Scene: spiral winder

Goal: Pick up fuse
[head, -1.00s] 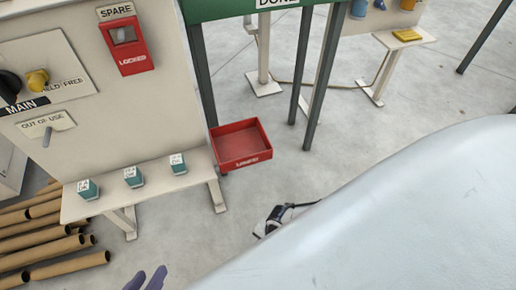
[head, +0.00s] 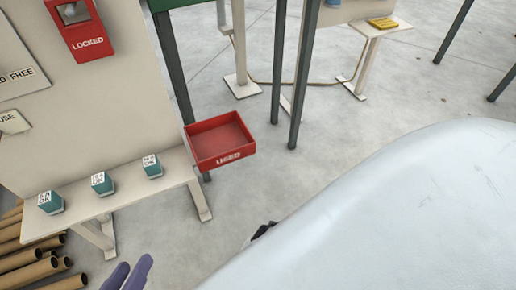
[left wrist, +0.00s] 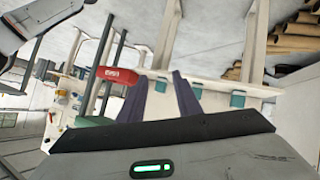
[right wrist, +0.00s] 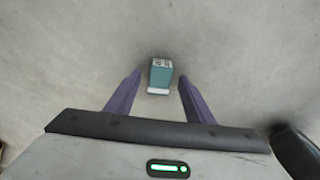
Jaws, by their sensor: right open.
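Three teal fuses with white labels stand in a row on the pale bench in the head view: left (head: 50,203), middle (head: 102,184) and right (head: 152,167). My left gripper (head: 126,274) shows purple fingers at the bottom edge, below the bench. In the left wrist view my left gripper (left wrist: 160,76) is open and empty, with the bench beyond it. In the right wrist view a teal fuse (right wrist: 160,72) with a white label lies against grey floor. My right gripper (right wrist: 160,76) is open, with that fuse in line between its fingertips; contact cannot be told.
A red tray marked USED (head: 221,143) hangs right of the bench (head: 130,197). A red LOCKED box (head: 78,28) is on the panel above. Brown tubes (head: 30,268) lie at lower left. A large pale surface (head: 400,215) fills the lower right. Open floor lies between.

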